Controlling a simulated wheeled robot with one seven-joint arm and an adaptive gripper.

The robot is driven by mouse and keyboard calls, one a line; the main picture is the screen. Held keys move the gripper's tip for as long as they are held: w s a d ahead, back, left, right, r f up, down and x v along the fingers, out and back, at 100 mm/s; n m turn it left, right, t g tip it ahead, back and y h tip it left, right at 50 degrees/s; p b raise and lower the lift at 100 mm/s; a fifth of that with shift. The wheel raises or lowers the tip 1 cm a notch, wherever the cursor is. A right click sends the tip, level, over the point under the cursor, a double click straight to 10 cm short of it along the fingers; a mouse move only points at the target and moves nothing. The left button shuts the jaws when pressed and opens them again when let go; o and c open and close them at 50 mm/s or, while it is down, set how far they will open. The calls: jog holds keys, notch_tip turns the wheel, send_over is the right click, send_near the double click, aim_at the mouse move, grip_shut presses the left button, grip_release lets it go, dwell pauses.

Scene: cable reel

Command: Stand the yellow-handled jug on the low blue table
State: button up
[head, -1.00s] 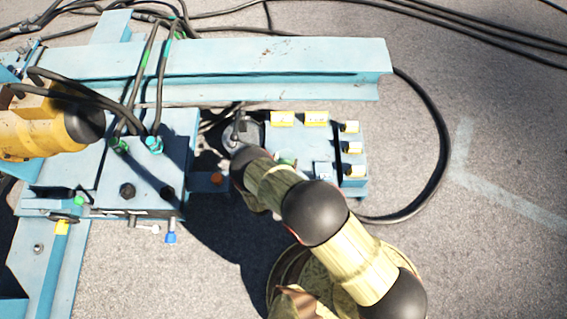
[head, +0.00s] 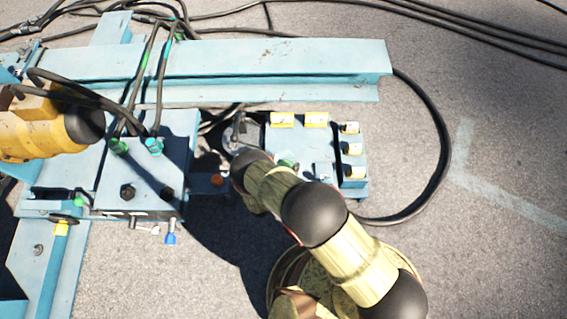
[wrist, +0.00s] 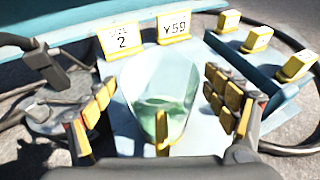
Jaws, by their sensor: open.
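The jug (wrist: 163,75) is clear, with green-tinted liquid in its lower part and a yellow handle (wrist: 162,132) facing my wrist camera. It appears upright, over the low blue table (head: 285,138). Its base is hidden, so I cannot tell whether it touches the tabletop. My gripper (wrist: 160,92) is open, with a yellow-padded finger on each side of the jug and gaps showing between pads and jug. In the head view my arm covers the gripper and most of the jug; only a bit of green shows.
Yellow-and-white tags (head: 315,120) and small yellow blocks (head: 351,148) line the table's back and right edges. A long blue beam (head: 230,62) runs behind. A black cable (head: 443,150) loops at right. Blue machinery (head: 140,180) with hoses stands left. Open pavement lies to the right.

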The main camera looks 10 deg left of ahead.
jog(key=shift+r, duration=0.1)
jog(key=p+v, duration=0.4)
jog(key=v, duration=0.8)
